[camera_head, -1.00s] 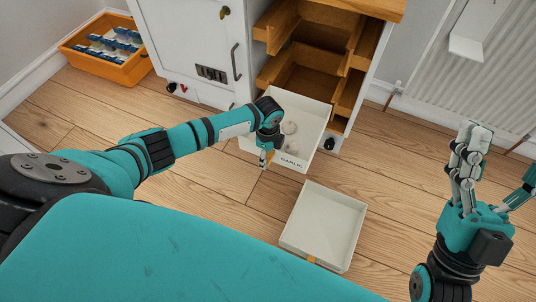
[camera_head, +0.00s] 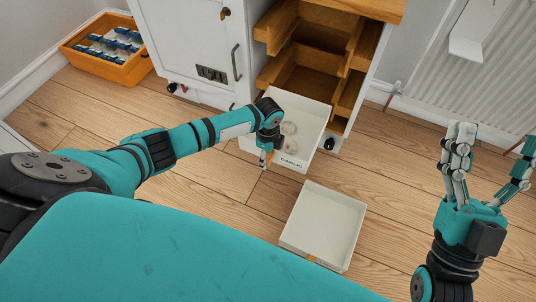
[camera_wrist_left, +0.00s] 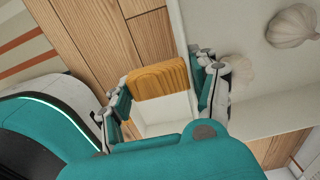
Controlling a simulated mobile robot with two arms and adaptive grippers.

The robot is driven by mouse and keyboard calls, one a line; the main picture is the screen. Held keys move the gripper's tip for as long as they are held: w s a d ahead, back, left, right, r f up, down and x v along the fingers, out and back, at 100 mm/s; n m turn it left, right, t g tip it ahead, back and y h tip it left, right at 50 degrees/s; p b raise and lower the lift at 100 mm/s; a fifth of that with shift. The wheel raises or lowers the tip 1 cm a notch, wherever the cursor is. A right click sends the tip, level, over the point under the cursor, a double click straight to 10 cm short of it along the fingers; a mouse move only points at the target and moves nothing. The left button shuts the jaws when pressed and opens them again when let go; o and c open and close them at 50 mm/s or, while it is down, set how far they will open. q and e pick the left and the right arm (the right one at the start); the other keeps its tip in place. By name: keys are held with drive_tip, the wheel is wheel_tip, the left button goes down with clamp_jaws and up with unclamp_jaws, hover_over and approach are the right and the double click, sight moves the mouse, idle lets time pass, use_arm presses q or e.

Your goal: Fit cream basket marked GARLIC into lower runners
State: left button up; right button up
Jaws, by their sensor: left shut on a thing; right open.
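The cream basket marked GARLIC (camera_head: 306,117) is in front of the cabinet's lower opening in the head view, with pale garlic bulbs inside. My left gripper (camera_head: 266,163) is at its front left corner. In the left wrist view, the left gripper (camera_wrist_left: 160,90) is shut on the basket's wooden handle (camera_wrist_left: 158,80), and garlic (camera_wrist_left: 291,26) lies in the basket beyond. The wooden lower runners (camera_head: 305,82) show inside the cabinet behind the basket; whether the basket touches them I cannot tell. My right gripper (camera_head: 489,172) is open and empty at the right.
A second, empty cream basket (camera_head: 323,223) lies on the floor in front of the GARLIC basket. The white cabinet (camera_head: 190,45) has an open wooden upper bay (camera_head: 322,35). An orange crate (camera_head: 106,68) stands at far left. A radiator (camera_head: 480,85) is on the right wall.

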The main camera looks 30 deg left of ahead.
idle(0.7)
drive_tip(key=shift+w+a+f+g+h, duration=0.1)
drive_tip(key=shift+w+f+g+h, duration=0.3)
drive_tip(key=shift+w+f+g, duration=0.4)
drive_tip(key=shift+f, duration=0.15)
drive_tip(key=shift+w+p, duration=0.1)
drive_tip(key=shift+p, duration=0.25)
drive_tip(key=shift+w+f+g, duration=0.55)
drive_tip(key=shift+f+g, duration=0.15)
drive_tip(key=shift+f, duration=0.2)
